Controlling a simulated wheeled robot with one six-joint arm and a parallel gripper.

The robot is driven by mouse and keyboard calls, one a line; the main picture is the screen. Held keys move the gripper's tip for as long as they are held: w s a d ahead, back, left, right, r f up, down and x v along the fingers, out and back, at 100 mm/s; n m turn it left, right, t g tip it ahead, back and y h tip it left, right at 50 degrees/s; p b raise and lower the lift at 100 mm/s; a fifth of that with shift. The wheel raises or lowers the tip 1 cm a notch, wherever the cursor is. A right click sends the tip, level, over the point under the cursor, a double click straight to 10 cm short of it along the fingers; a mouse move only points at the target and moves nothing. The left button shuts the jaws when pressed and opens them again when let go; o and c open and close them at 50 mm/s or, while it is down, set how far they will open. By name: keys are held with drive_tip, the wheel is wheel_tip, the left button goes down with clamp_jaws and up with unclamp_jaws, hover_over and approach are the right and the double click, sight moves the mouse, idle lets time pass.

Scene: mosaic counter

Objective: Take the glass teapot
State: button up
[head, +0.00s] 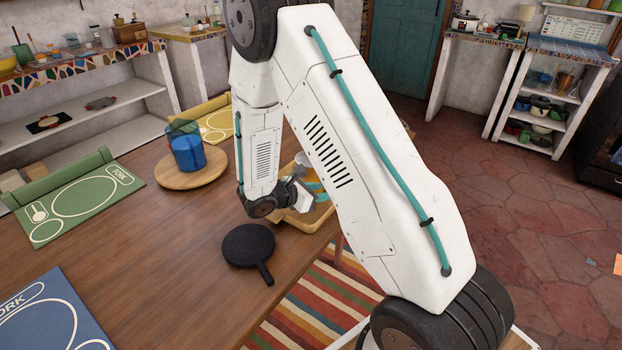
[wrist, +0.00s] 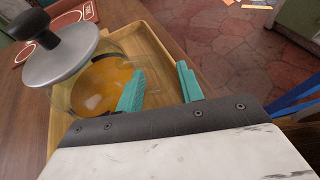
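The glass teapot (wrist: 98,88) shows in the wrist view as a clear round body with amber liquid inside. A silver lid (wrist: 62,62) with a black knob covers its upper left. It is in a wooden tray. My gripper (wrist: 160,84) is open, with two teal fingers apart and wooden tray surface visible between them. The left finger overlaps the teapot's right side in the picture; I cannot tell whether it touches. The handle is not clearly visible. In the head view my arm hides most of the teapot, and my gripper (head: 318,190) is over the tray.
The wooden tray (head: 310,222) sits at the table's right edge. A black pan-shaped trivet (head: 248,245) lies in front of it. A blue cup (head: 188,153) stands on a round wooden board (head: 176,181). Green (head: 75,205) and blue (head: 50,320) mats lie left. The table's middle is clear.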

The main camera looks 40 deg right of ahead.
drive_tip(key=x, duration=0.3)
drive_tip(key=shift+d+f, duration=0.2)
drive_tip(key=shift+d, duration=0.1)
clamp_jaws()
drive_tip(key=shift+r, duration=0.15)
